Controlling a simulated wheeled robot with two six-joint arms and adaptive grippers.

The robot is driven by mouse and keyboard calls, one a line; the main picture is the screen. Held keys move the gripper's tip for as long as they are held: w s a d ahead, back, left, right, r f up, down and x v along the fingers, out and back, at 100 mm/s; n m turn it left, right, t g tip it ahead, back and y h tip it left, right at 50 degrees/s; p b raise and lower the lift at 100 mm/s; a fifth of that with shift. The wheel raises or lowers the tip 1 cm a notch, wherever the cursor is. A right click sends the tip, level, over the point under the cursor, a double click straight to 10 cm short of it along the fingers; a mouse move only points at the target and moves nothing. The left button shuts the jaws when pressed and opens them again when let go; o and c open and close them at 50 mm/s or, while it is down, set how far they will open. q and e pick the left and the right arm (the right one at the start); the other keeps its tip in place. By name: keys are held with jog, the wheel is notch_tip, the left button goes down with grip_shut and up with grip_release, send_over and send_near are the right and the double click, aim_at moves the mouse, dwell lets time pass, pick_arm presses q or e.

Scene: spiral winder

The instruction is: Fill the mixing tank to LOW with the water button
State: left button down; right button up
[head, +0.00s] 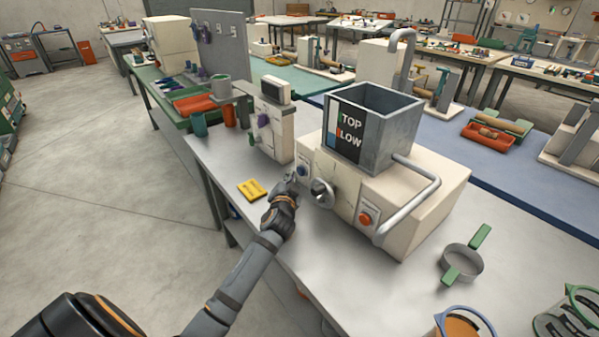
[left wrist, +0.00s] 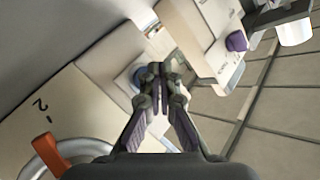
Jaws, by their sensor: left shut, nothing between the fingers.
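The mixing tank (head: 392,130) is a grey open-topped metal box on a cream machine body (head: 420,200). Its front has a black panel (head: 350,140) reading TOP and LOW, with a narrow pale and blue strip at its left edge. The strip is too small to read a level exactly. A blue button (head: 303,170) sits on a pale plate at the left of the machine front. My left gripper (head: 289,180) is shut and empty, its tips close to this button. In the left wrist view the fingertips (left wrist: 157,70) partly cover the blue button (left wrist: 139,75); contact cannot be told.
A yellow card (head: 252,190) lies on the table. A cream unit with a purple knob (head: 263,120) stands left. A strainer (head: 462,262) lies right.

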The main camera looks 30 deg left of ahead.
pick_arm(q)
jog(key=shift+s+a+p, duration=0.15)
jog(key=shift+s+a, duration=0.2)
jog(key=shift+s, duration=0.45)
jog(key=shift+s+a+p, duration=0.1)
jog(key=shift+s+a, duration=0.2)
jog(key=shift+s, duration=0.45)
jog(key=shift+s+a+p, duration=0.15)
jog(key=shift+s+a, duration=0.2)
jog(key=shift+s, duration=0.45)
dwell(0.5)
jog(key=s+p, duration=0.1)
jog(key=p, duration=0.1)
jog(key=s+a+p, duration=0.1)
jog(key=p, duration=0.1)
jog(key=s+p, duration=0.1)
jog(key=p, duration=0.1)
jog(key=shift+s+a+r, duration=0.15)
jog(key=shift+a+r, duration=0.05)
jog(key=shift+r, duration=0.1)
jog(key=shift+s+f, duration=0.15)
jog(key=shift+f, duration=0.2)
